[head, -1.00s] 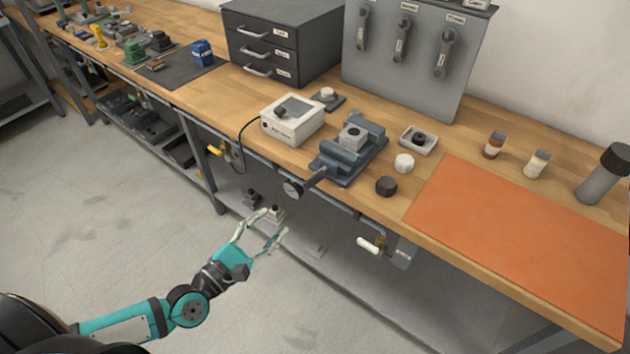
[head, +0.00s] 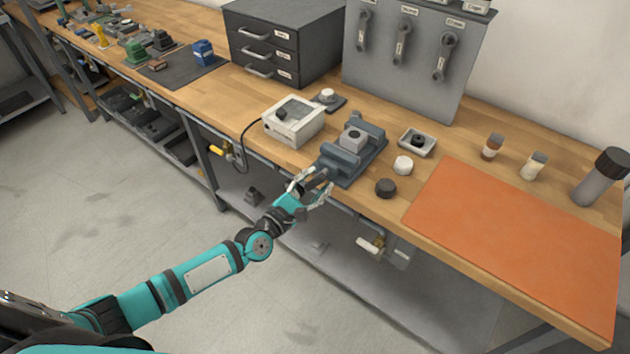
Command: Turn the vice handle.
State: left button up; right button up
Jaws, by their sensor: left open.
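The blue-grey vice (head: 349,159) stands on the wooden bench near its front edge, with a light grey block (head: 353,138) between its jaws. Its screw points toward the front edge. The round vice handle at the end of that screw is hidden behind my left gripper (head: 317,184). My left gripper is open, with its fingers spread at the screw end of the vice. I cannot tell whether the fingers touch the handle. My right gripper is not in view.
A white box with a cable (head: 293,121) stands left of the vice. A dark knob (head: 385,187), a white knob (head: 403,165) and a small tray (head: 417,143) lie to its right, before an orange mat (head: 520,235).

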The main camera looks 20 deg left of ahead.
pick_arm(q)
jog(key=shift+c, duration=0.2)
grip_shut()
dwell(0.3)
